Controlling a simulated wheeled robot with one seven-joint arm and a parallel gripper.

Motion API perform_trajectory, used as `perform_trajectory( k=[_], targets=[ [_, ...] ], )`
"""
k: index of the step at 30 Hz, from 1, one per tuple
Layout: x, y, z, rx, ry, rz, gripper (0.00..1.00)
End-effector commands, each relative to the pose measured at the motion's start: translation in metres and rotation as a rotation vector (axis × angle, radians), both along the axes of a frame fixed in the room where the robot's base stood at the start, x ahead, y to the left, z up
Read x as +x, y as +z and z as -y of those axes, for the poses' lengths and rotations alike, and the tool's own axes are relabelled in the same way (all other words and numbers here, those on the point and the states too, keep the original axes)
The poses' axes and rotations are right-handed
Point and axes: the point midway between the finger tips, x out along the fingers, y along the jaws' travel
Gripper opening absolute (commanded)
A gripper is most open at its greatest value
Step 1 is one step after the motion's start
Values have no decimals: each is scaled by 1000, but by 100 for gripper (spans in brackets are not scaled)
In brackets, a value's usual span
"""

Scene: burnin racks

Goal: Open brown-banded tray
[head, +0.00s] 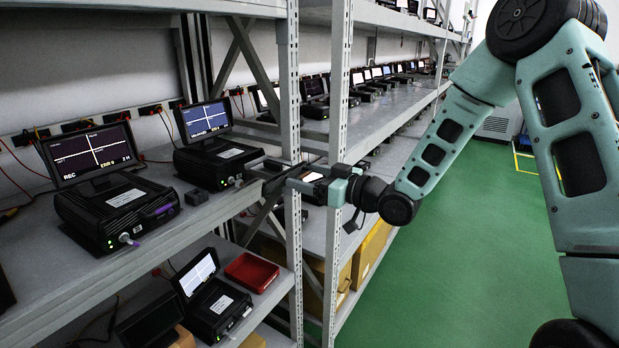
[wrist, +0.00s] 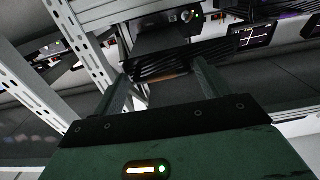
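In the head view my gripper (head: 274,183) is at the shelf edge, just right of the second black unit (head: 218,160), whose screen is lit blue. In the wrist view my gripper (wrist: 163,88) has its two fingers well apart, with nothing clearly held between them. A thin brown strip (wrist: 174,76) shows beyond and between the fingertips, along the edge of a dark ribbed unit (wrist: 165,55); it may be the brown band. In the head view I cannot make out a brown band. Whether the fingers touch anything is unclear.
The left unit (head: 118,207) on the same shelf has a purple band and shows an error text. A grey rack post (head: 290,120) stands close to my gripper. A red bin (head: 251,271) is on the shelf below. The green floor (head: 450,240) is clear on the right.

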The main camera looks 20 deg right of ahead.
Motion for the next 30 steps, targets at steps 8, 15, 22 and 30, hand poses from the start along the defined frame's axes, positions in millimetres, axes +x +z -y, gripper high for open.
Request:
perform_trajectory(
  k=[8, 15, 22, 30],
  targets=[
    [-14, -2, 10, -2, 0, -1, 76],
    [-57, -3, 42, -3, -4, 0, 76],
    [-101, -3, 75, -3, -6, 0, 76],
    [-125, -6, 94, -1, 0, 8, 76]
  ],
)
